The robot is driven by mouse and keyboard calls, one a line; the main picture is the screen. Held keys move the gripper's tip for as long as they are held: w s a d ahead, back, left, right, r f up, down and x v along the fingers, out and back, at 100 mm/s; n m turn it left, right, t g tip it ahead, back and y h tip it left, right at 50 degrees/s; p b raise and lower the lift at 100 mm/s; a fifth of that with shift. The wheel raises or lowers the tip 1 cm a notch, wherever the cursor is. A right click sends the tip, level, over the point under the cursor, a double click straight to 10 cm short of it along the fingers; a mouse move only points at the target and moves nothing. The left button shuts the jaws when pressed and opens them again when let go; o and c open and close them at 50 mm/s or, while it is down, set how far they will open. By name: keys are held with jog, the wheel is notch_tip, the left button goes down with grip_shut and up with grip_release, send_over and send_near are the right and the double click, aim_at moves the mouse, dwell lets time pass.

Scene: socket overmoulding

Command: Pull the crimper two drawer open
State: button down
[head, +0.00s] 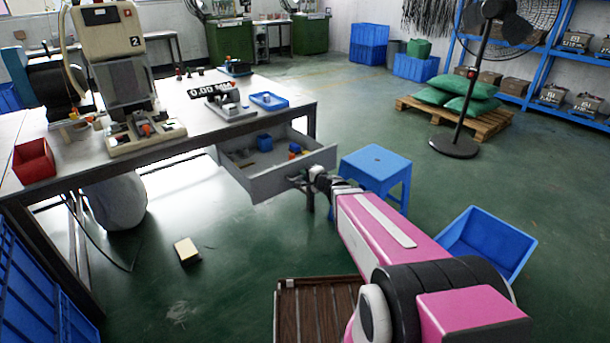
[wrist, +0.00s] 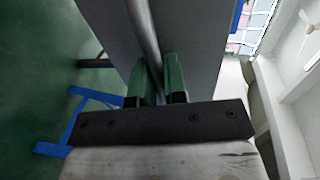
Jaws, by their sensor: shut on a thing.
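The crimper two drawer (head: 292,180) is a grey drawer under the workbench, and it stands pulled out from the bench with its inside showing. Small blue and orange items lie in it. The crimper marked 2 (head: 118,60) stands on the bench above and to the left. My gripper (head: 303,180) is at the drawer's front face. In the wrist view its green fingers (wrist: 160,82) are shut on the drawer's handle bar (wrist: 145,40), with the grey drawer front (wrist: 195,45) behind. In the head view the handle is mostly hidden by the gripper.
A blue stool (head: 376,165) stands close to the right of the drawer. A blue crate (head: 487,242) lies tilted at right, and a brown slatted thing (head: 315,310) is on the floor at front. A red bin (head: 33,162) sits on the bench. Floor left of the drawer is mostly clear.

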jog(key=c, duration=1.2)
grip_release()
jog(key=v, duration=1)
jog(key=shift+s+d, duration=0.2)
jog(key=shift+s, duration=0.1)
